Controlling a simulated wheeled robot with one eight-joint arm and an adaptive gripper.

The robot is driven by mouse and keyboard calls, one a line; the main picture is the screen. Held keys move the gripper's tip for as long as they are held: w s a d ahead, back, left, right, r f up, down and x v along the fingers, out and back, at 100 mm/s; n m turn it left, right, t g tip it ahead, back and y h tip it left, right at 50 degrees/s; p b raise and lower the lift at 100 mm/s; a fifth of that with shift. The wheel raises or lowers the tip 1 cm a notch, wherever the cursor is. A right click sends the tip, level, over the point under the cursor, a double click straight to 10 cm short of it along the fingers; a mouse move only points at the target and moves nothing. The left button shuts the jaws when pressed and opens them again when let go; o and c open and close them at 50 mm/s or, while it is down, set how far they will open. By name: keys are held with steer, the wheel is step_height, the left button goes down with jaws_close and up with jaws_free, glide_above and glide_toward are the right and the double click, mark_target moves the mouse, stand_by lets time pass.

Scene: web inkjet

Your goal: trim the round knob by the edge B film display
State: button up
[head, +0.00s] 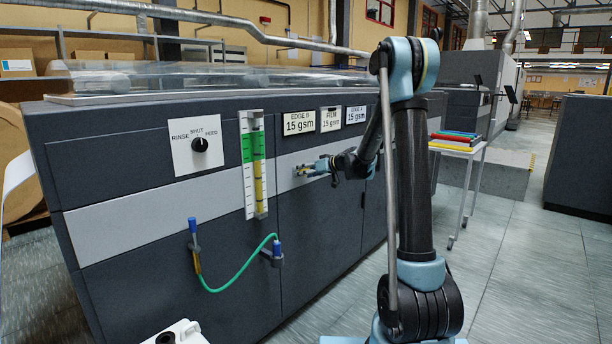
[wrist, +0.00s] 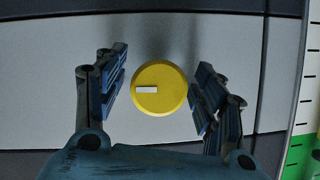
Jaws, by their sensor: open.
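The round yellow knob (wrist: 172,101) sits on the light grey strip of the machine front, with a short pale mark pointing left in the wrist view. My gripper (wrist: 161,90) is open, with one finger on each side of the knob and visible gaps on both sides. In the head view my gripper (head: 304,171) is at the grey strip below the edge B display (head: 299,122), which reads 15 gsm. The knob is hard to make out in the head view.
To the left are a sight gauge (head: 254,165) with green and yellow bands and a black rinse/shut/feed selector (head: 199,145). A green hose (head: 240,273) loops below. The film display (head: 331,119) and edge A display (head: 356,115) also read 15 gsm.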

steer(key=c, duration=1.1)
steer(key=shift+o, duration=0.2)
steer(key=shift+m+g, duration=0.3)
steer(key=shift+m, duration=0.3)
steer(key=o, duration=1.1)
steer(key=shift+c, duration=0.2)
